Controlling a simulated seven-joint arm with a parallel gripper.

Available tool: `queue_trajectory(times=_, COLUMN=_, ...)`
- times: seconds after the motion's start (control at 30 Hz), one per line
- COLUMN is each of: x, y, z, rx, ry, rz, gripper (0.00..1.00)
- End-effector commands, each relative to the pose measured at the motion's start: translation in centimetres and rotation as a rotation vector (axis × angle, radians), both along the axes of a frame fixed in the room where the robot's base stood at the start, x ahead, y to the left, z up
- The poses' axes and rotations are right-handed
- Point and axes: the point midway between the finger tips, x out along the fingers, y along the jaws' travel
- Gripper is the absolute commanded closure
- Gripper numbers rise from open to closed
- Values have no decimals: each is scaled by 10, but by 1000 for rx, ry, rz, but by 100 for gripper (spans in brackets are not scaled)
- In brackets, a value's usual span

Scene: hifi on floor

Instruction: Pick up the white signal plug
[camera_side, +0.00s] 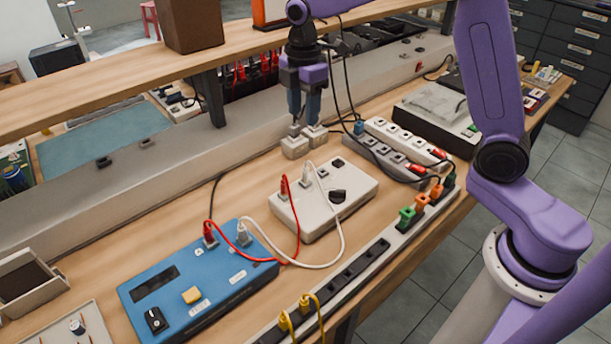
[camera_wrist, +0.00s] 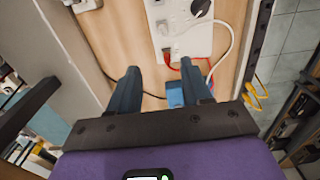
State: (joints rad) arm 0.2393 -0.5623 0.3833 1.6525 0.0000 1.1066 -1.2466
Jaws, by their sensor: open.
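A white cable runs in a loop between two boxes, with a white plug (camera_side: 242,234) at the blue box (camera_side: 198,285) and another white end (camera_side: 308,172) at the white box (camera_side: 325,200). I cannot tell which end the task means. My gripper (camera_side: 304,118) is open and empty, upright above the back of the bench, behind the white box and apart from both ends. In the wrist view my open fingers (camera_wrist: 160,68) show the white box (camera_wrist: 190,40) ahead and a blue patch (camera_wrist: 174,95) between them. A white cable (camera_wrist: 230,48) curves at the right there.
A red plug (camera_side: 209,232) and its cable lie beside the white cable. Small white blocks (camera_side: 294,147) sit just below my gripper. Power strips (camera_side: 395,155) stand to the right, and a dark socket rail (camera_side: 350,270) runs along the front edge. A shelf (camera_side: 130,55) is behind.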

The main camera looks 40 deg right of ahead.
Motion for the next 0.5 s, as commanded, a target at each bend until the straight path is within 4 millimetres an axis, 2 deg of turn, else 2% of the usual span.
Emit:
queue_trajectory(times=0.17, x=1, y=-1, z=-20, rx=-1, ry=4, rz=2, gripper=52)
queue_trajectory(times=0.5, x=0, y=-1, z=-84, rx=-2, ry=5, rz=2, gripper=52)
